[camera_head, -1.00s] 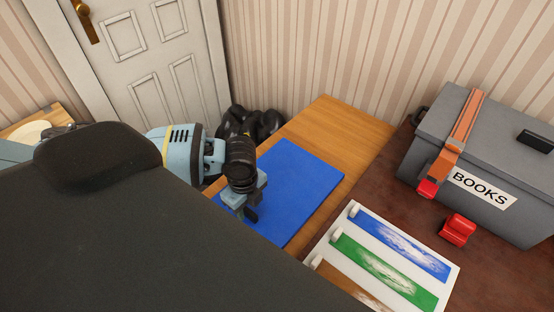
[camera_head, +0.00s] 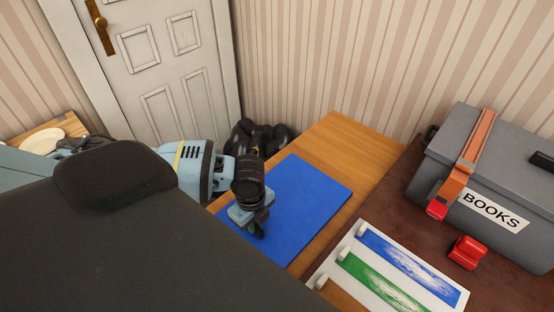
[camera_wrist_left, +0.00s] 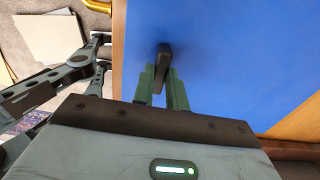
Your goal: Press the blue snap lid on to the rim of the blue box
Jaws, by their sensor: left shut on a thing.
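A flat blue panel (camera_head: 308,197), which looks like the blue snap lid, lies level over a wooden surface. It fills much of the left wrist view (camera_wrist_left: 240,60). My left gripper (camera_head: 257,229) is over the panel's near left part. In the left wrist view its green fingers (camera_wrist_left: 163,88) are shut on a dark upright grip (camera_wrist_left: 164,57) against the blue surface. No walls or rim of the blue box can be made out. I cannot tell whether the lid touches a rim. My right gripper is not in view.
A grey box labelled BOOKS (camera_head: 450,160) with an orange strap (camera_head: 474,150) stands at right. A red clip-like piece (camera_head: 467,252) and a white board with colour strips (camera_head: 330,290) lie nearer. A black heap (camera_head: 250,137) is behind. Bare wood (camera_head: 345,140) lies beyond the panel.

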